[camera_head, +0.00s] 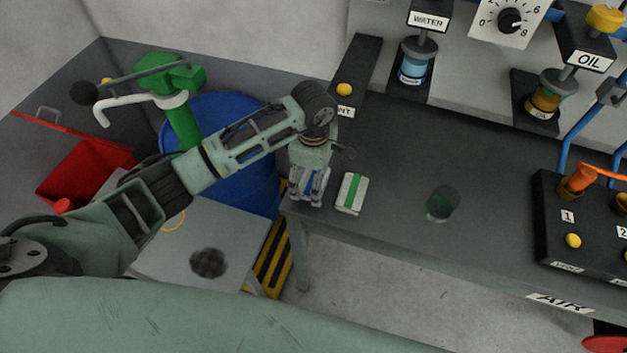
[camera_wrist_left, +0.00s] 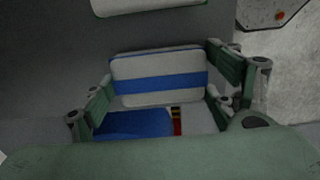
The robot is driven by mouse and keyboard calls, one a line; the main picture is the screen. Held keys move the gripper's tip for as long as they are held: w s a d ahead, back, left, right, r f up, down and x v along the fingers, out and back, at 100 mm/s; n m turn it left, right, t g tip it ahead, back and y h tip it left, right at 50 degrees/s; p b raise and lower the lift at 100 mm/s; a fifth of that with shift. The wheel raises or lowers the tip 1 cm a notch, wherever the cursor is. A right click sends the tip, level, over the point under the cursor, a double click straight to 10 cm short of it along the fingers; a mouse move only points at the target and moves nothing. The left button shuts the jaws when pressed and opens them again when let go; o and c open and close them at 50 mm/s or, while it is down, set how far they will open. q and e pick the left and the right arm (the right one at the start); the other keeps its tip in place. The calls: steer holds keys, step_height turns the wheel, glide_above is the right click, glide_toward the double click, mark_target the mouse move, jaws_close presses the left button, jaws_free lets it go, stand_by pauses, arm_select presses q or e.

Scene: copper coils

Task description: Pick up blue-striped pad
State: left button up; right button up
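The blue-striped pad (camera_wrist_left: 160,83) is white with a blue band and lies near the table's left front corner. In the head view it (camera_head: 308,184) shows partly between the fingers of my left gripper (camera_head: 309,188). My left gripper (camera_wrist_left: 165,82) is over the pad, its fingers wide apart on either side of the pad's short ends, very close to them. Contact is not clear. My right gripper is not in view.
A green-striped pad (camera_head: 352,193) lies just right of the gripper. A dark green glass (camera_head: 442,204) stands farther right on the table (camera_head: 400,160). A blue barrel (camera_head: 235,150) and a grey stand (camera_head: 195,240) are left of the table.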

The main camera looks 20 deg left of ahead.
arm_select(q)
steer(key=c, duration=0.4)
steer(key=shift+o, duration=0.2)
steer(key=shift+r, duration=0.5)
step_height(320, 180, up, 2)
steer(key=shift+w+r+b, duration=0.1)
steer(key=shift+r+b, duration=0.15)
steer(key=shift+b, duration=0.55)
steer(key=s+d+r+b, duration=0.2)
steer(key=s+d+r, duration=0.5)
steer(key=s, duration=0.2)
steer(key=shift+s+d+r, duration=0.15)
steer(key=shift+s+r, duration=0.05)
steer(key=shift+r, duration=0.05)
